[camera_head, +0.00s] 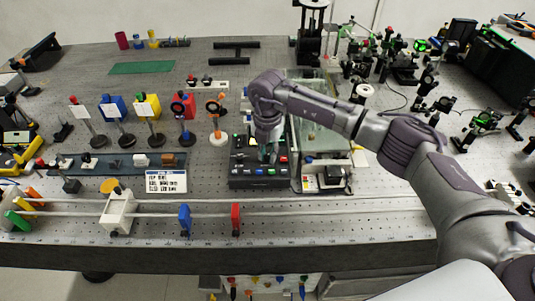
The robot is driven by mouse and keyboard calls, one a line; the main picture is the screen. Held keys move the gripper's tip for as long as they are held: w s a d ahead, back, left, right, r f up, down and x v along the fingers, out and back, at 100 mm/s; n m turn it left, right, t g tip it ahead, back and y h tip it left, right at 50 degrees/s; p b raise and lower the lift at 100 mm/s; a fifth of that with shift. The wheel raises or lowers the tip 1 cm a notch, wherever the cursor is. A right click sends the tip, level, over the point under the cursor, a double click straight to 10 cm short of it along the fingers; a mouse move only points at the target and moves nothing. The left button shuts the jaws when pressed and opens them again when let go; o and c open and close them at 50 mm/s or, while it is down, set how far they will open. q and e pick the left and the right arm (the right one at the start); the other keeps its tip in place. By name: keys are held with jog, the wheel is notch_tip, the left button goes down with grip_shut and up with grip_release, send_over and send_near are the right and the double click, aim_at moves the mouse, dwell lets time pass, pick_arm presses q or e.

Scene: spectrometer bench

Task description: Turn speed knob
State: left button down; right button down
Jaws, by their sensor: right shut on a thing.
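A black control box (243,182) stands near the middle of the bench, with several coloured buttons and small knobs on its top. My right gripper (268,153) points down at the top of this box and is shut on the speed knob. The gripper's fingers mostly hide the knob, so its marking and angle cannot be read. My left gripper is not in view.
A small device (325,180) stands just right of the box. A white label card (166,181) lies to the left. Post-mounted filters and targets (147,108) stand behind left. A rail with a blue slider (184,220) and a red slider (236,219) runs in front.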

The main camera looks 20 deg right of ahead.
aim_at(268, 156)
jog(key=m, duration=0.4)
jog(key=shift+m, duration=0.4)
jog(key=m, duration=0.5)
dwell(0.4)
jog(key=c, duration=1)
grip_release()
jog(key=shift+c, duration=0.2)
notch_tip(268, 156, up, 12)
